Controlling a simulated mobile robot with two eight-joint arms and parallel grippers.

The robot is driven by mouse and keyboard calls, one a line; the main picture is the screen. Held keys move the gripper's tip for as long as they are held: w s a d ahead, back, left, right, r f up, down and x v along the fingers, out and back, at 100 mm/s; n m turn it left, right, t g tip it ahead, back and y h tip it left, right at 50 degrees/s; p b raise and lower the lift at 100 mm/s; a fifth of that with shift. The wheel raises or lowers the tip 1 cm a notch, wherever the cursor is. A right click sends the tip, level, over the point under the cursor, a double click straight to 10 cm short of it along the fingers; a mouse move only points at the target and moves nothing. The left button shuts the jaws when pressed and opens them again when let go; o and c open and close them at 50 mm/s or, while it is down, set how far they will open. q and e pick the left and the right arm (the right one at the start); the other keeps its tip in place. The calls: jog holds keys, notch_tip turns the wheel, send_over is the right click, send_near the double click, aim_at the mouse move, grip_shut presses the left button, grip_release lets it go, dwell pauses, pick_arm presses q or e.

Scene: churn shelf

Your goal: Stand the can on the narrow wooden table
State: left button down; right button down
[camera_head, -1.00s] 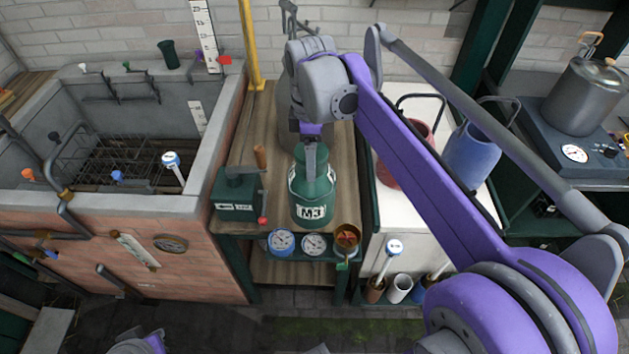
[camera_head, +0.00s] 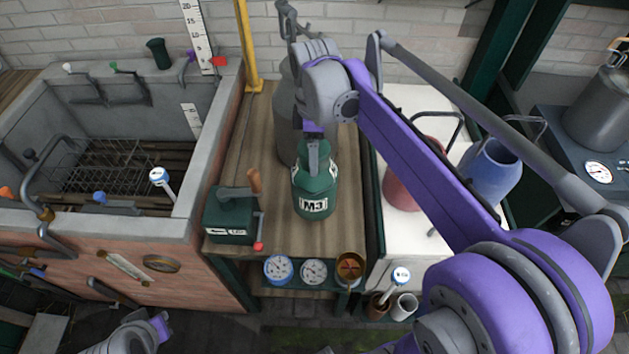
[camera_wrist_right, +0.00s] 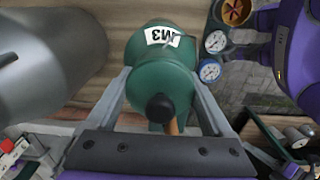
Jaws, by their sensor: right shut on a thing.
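The can is green with a white M3 label (camera_head: 315,190). It looks upright, over the front part of the narrow wooden table (camera_head: 265,185). I cannot tell whether its base touches the boards. My right gripper (camera_head: 314,150) is shut on the can's upper part from above. In the right wrist view its fingers lie on both sides of the green can (camera_wrist_right: 160,62), with the dark knob between them. My left gripper is not in view; a piece of my left arm shows at the bottom left.
Gauges (camera_head: 313,271) and a brass cup (camera_head: 350,268) line the front edge. A red jug (camera_head: 403,185) and blue jug (camera_head: 490,172) stand on the white counter.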

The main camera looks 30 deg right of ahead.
notch_tip(320, 180, down, 6)
jog(key=shift+f, duration=0.3)
dwell(0.3)
grip_release()
jog(key=shift+f, duration=0.1)
notch_tip(320, 180, up, 12)
jog(key=shift+r, duration=0.2)
dwell(0.4)
